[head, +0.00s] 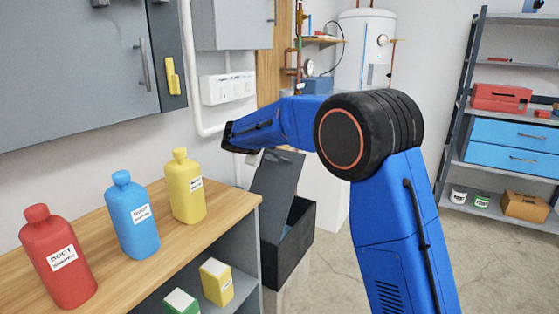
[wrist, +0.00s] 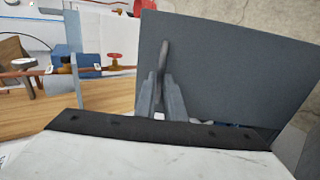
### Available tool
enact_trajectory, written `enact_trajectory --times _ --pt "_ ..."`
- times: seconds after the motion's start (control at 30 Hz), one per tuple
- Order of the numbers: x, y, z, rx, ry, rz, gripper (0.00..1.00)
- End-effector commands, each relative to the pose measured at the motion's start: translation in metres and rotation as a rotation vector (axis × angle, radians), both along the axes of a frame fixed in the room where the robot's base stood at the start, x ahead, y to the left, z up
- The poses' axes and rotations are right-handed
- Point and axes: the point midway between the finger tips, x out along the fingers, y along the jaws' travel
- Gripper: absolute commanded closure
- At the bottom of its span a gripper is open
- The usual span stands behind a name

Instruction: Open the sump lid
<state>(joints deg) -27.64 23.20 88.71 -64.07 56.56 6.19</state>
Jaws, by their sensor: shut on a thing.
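The sump lid (head: 276,174) is a dark grey panel, raised and tilted up over the dark sump box (head: 288,262). Part of the box's opening shows at the lid's right side. In the wrist view the lid (wrist: 225,75) fills the middle and right, with a grey bar handle (wrist: 163,58) on its face. My gripper (wrist: 162,88) is shut on this handle, its two fingers on either side of it. In the head view my blue arm reaches across to the lid, and the fingers are mostly hidden.
A wooden bench with a red bottle (head: 62,262), a blue bottle (head: 133,218) and a yellow bottle (head: 186,190) stands left of the sump. A grey wall cabinet (head: 70,70) hangs above. A shelf rack (head: 510,110) stands at right, with clear floor before it.

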Motion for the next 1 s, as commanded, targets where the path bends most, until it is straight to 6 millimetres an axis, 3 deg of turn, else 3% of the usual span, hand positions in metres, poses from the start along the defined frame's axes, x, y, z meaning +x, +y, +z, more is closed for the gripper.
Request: enact_trajectory --times 0.3,0.5,0.73,1.0 --pt "-0.058 0.043 0.011 0.0 0.016 0.001 1.0" --pt "-0.083 0.062 0.013 -0.002 0.018 0.0 1.0" --pt "-0.098 0.072 0.013 -0.003 0.02 -0.002 1.0" --pt "-0.101 0.074 0.013 -0.002 0.02 -0.002 1.0"
